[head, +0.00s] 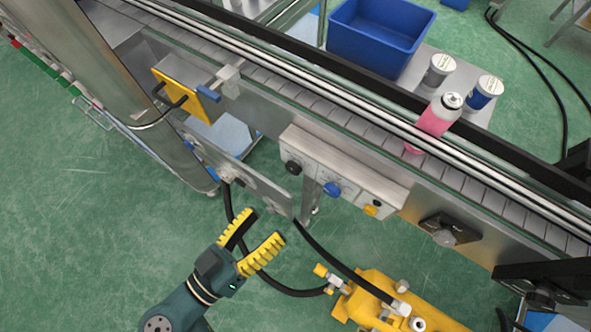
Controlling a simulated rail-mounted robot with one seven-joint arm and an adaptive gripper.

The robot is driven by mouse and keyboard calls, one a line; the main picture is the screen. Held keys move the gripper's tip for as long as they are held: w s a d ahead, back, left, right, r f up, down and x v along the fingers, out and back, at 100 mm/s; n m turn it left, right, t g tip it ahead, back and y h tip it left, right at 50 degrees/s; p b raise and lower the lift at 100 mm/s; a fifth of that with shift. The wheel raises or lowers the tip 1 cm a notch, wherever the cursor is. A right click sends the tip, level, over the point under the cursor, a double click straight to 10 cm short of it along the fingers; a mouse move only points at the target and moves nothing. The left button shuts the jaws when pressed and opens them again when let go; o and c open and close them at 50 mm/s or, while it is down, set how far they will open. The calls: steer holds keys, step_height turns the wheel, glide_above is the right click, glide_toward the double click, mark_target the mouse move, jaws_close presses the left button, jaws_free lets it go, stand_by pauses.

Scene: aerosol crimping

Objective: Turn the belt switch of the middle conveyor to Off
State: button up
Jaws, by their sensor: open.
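The conveyor (319,107) runs diagonally across the head view, from upper left to lower right. On its front side a grey control box (350,183) carries a black knob (292,168), a blue knob (332,189) and a yellow knob (371,210). Their labels are too small to read, so I cannot tell which is the belt switch or how it is set. My gripper (265,225) is open and empty, its yellow-padded fingers pointing up toward the box. In the picture it is below and left of the knobs, apart from them.
A grey plate (237,178) and a yellow bracket (186,97) are on the left. Black hoses and a yellow machine (405,300) lie below the box. A pink can (437,118) is on the conveyor. A blue bin (380,35) stands behind. Green floor is clear at lower left.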

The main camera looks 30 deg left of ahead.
mark_target(291, 171)
step_height(291, 171, down, 2)
steer(key=s+a+n+y, duration=0.2)
steer(key=a+y, duration=0.1)
steer(key=w+b, duration=0.1)
steer(key=w, duration=0.4)
steer(key=w+d+b, duration=0.1)
steer(key=w, duration=0.4)
steer(key=w+d+b, duration=0.1)
steer(key=w, duration=0.5)
steer(key=shift+d+f, duration=0.1)
steer(key=shift+d, duration=0.1)
steer(key=shift+c, duration=0.3)
jaws_close()
